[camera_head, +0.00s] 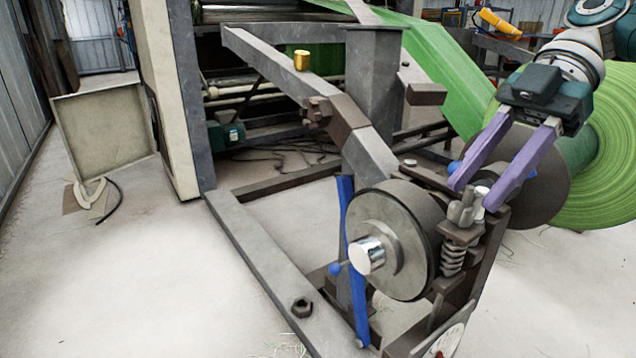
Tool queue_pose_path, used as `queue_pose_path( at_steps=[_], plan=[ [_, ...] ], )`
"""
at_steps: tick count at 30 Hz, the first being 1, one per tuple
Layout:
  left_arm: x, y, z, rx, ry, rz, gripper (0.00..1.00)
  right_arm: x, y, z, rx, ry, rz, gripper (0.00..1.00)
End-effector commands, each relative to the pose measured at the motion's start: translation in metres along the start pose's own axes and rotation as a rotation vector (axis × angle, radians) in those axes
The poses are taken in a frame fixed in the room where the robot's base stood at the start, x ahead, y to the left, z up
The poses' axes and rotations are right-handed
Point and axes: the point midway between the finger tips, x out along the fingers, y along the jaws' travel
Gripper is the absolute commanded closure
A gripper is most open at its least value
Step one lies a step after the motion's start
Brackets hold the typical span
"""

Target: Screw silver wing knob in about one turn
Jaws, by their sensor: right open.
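The silver wing knob (462,213) stands upright with its grey wings on top of the coil spring (453,257), on the bracket beside the grey wheel. My right gripper (473,198) reaches in from the upper right, its two long purple fingers pointing down and left. The fingers are spread apart, with the tips just above and around the upper part of the knob in the picture. I cannot tell whether either finger touches it. The right finger partly covers the area behind the knob. My left gripper does not show.
The grey wheel (388,238) with a shiny hub stands left of the knob, beside a blue lever (357,290). A large green roll (598,150) is close behind my right gripper. Dark frame beams (260,258) surround the area. The floor at left is mostly clear.

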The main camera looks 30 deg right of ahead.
Motion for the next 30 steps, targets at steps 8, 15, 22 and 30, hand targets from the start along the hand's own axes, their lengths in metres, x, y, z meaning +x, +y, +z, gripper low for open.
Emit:
queue_pose_path(
  at_steps=[8, 15, 22, 30],
  plan=[
    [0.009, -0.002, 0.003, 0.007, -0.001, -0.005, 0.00, 0.030, 0.000, 0.001, 0.001, 0.000, -0.002, 0.59],
    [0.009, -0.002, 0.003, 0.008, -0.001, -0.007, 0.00, 0.031, 0.000, 0.000, 0.001, 0.000, -0.001, 0.59],
    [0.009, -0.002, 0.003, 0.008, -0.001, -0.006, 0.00, 0.031, 0.000, 0.000, 0.001, 0.000, -0.001, 0.80],
    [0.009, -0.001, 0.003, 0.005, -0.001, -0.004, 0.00, 0.030, 0.000, 0.000, 0.001, 0.000, -0.001, 1.00]
  ],
)
